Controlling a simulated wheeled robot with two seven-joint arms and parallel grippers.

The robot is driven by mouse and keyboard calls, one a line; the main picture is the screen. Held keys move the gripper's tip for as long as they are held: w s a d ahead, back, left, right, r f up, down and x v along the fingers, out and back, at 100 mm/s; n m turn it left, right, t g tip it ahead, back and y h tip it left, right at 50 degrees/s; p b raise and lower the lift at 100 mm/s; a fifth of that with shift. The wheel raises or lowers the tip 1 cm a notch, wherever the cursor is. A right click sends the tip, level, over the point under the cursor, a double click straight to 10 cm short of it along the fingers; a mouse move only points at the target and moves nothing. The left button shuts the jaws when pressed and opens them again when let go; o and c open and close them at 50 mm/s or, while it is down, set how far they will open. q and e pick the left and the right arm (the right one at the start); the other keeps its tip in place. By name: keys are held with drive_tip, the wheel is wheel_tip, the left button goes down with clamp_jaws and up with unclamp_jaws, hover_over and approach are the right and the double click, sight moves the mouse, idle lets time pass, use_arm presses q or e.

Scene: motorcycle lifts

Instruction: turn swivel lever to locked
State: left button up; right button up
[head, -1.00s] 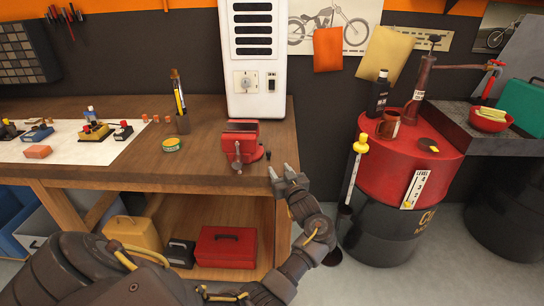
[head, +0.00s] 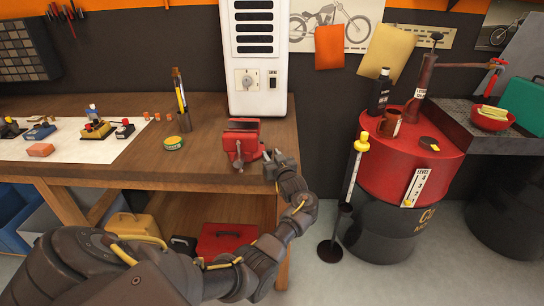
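The red bench vise (head: 242,143) stands near the right front corner of the wooden workbench, with its grey screw handle hanging at the front. My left gripper (head: 275,158) is at the bench corner, just right of the vise base, with its fingertips at or very close to the base's right side. The small dark knob seen there earlier is now hidden by or merged with the fingertips, so I cannot tell whether they touch the swivel lever or how far apart they are. My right gripper is out of view.
A green-yellow tin (head: 173,143) and a pen holder (head: 182,121) stand left of the vise. A white heater-like cabinet (head: 257,80) rises behind it. A red-topped drum (head: 425,165) stands to the right, across a floor gap.

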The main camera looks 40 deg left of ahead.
use_arm(q)
clamp_jaws()
drive_tip(key=shift+s+a+r+m+t+h+p, duration=0.15)
drive_tip(key=shift+s+m+t+h+p, duration=0.15)
drive_tip(key=shift+p, duration=0.3)
drive_tip(key=shift+s+a+r+m+t+h+p, duration=0.1)
drive_tip(key=shift+m+t+p, duration=0.1)
drive_tip(key=shift+t+p, duration=0.3)
drive_tip(key=shift+a+f+m+h, duration=0.2)
drive_tip(key=shift+m+h, duration=0.1)
drive_tip(key=shift+m, duration=0.1)
drive_tip(key=shift+d+t, duration=0.1)
drive_tip(key=shift+t, duration=0.3)
drive_tip(key=shift+o, duration=1.3)
unclamp_jaws()
drive_tip(key=shift+f, duration=0.1)
drive_tip(key=shift+d, duration=0.1)
